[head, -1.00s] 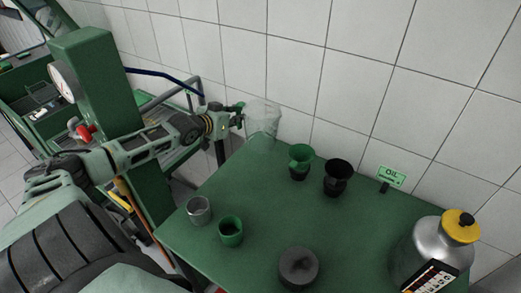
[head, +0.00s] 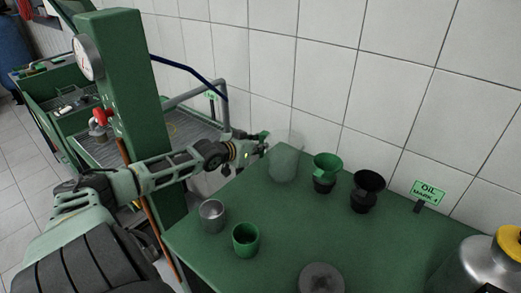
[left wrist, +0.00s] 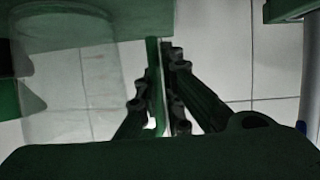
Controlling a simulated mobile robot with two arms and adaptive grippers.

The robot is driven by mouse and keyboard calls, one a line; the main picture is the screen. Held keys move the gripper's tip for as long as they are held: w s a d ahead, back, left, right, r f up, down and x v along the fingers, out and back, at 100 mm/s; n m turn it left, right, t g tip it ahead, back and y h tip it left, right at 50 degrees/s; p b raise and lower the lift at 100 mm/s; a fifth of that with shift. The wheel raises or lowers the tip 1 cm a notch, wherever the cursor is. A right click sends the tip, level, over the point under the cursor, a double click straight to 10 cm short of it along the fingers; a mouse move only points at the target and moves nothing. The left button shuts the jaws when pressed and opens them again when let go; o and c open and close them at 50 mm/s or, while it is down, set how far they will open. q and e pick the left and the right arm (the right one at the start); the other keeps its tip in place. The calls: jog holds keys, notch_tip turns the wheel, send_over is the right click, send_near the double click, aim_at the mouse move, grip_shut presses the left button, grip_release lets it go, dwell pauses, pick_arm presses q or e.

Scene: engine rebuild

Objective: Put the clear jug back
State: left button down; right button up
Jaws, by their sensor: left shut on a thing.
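The clear jug (head: 284,164) is upright at the back left corner of the green table (head: 225,260), beside the green funnel-topped cup. I cannot tell whether its base touches the tabletop. My left gripper (head: 262,146) reaches in from the left and is shut on the jug's handle. In the left wrist view the fingers (left wrist: 160,90) close around the thin upright handle (left wrist: 153,85), and the see-through jug body (left wrist: 70,75) fills the left side. My right gripper is not in view.
Green (head: 325,172) and black (head: 366,190) funnel-topped cups stand along the back. A metal cup (head: 212,215), a green cup (head: 246,239) and a dark round thing (head: 321,279) are nearer. An OIL sign (head: 429,191) and a yellow-capped canister (head: 480,265) are at right.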

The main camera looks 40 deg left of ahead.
pick_arm(q)
jog(key=shift+r, duration=0.15)
jog(key=c, duration=2.4)
grip_release()
jog(key=shift+f, duration=0.2)
jog(key=o, duration=0.5)
jog(key=shift+r, duration=0.2)
jog(key=shift+s+d+p, duration=0.1)
jog(key=shift+s+p, duration=0.2)
jog(key=shift+s, duration=0.25)
jog(key=shift+p+v, duration=1.6)
jog(key=shift+v, duration=3.9)
jog(key=shift+w+r, duration=0.1)
jog(key=shift+r, duration=0.1)
